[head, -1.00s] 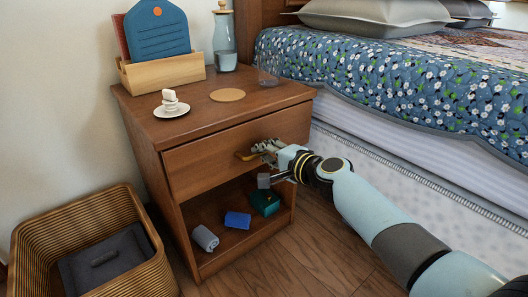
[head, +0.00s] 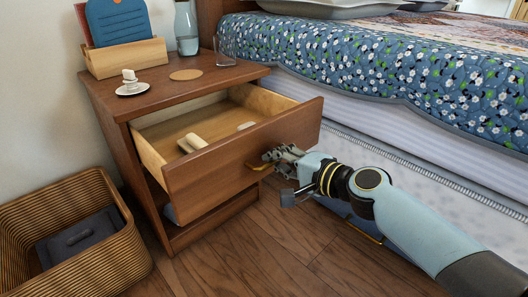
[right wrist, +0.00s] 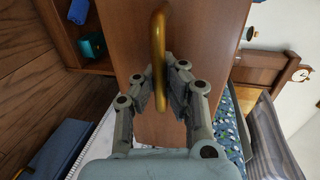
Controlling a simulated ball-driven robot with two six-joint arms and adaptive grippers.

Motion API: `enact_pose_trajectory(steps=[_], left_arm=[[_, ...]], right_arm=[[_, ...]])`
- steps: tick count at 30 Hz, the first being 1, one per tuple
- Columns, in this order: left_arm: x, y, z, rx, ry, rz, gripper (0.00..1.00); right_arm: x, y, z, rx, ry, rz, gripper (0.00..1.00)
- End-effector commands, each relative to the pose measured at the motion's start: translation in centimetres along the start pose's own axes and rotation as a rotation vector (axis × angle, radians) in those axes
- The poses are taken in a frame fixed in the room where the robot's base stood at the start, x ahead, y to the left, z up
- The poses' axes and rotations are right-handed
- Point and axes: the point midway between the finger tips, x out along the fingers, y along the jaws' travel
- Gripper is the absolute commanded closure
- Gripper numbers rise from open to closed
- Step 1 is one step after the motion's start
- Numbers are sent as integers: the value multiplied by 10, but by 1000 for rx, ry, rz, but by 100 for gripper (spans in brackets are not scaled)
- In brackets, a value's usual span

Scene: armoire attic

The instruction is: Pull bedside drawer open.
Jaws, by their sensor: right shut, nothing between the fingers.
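The bedside drawer (head: 225,165) is pulled well out of the wooden nightstand (head: 160,222). Two pale objects lie inside it: a cream one (head: 193,142) and a smaller whitish one (head: 245,126). Its brass handle (head: 255,165) is on the front panel. My right gripper (head: 270,157) is at the handle. My left gripper is out of view.
A wicker basket (head: 110,250) stands at left, the bed (head: 400,85) at right. Wooden floor lies in front.

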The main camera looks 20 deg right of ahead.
Motion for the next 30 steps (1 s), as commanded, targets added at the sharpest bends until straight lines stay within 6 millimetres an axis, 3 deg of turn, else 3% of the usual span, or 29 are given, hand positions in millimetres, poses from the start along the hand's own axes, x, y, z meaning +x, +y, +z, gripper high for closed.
enact_pose_trajectory(steps=[6, 17, 25, 30], left_arm=[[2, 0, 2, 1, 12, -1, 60], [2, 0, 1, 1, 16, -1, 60], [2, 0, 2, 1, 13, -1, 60], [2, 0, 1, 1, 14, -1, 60]], right_arm=[[-11, 3, 0, 1, 0, 1, 100], [-12, 3, 0, 1, 0, 0, 100], [-12, 2, 0, 0, 0, 0, 66], [-12, 2, 0, 0, 0, 0, 66]])
